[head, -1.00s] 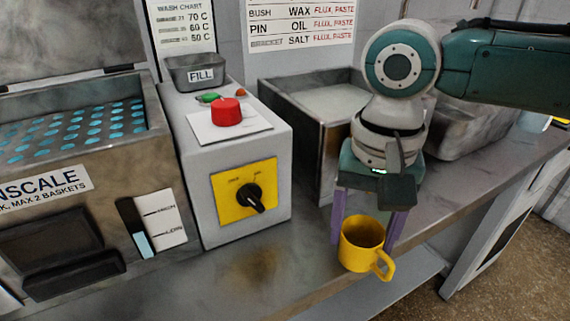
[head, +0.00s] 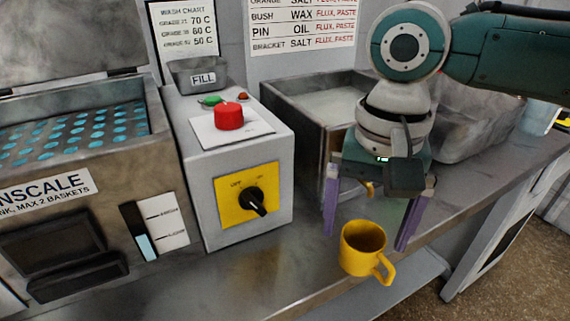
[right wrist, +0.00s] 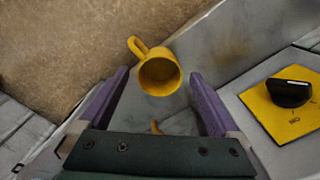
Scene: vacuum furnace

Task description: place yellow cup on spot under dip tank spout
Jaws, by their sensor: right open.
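The yellow cup (head: 360,262) stands upright near the front edge of the metal bench, its handle toward the lower right. It also shows in the right wrist view (right wrist: 160,75), just beyond the fingertips. My right gripper (head: 367,238) is open, its two purple fingers spread on either side of the cup and apart from it. A small yellow piece (head: 369,189) shows between the fingers, in front of the open metal tank (head: 318,130); it may be the tank's spout, mostly hidden by my gripper. I cannot make out a marked spot. My left gripper is not in view.
A grey control box (head: 235,165) with a red button and black dial stands left of the tank. A descale tank (head: 85,215) is at the far left. The bench (head: 255,275) is clear left of the cup; its front edge is close.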

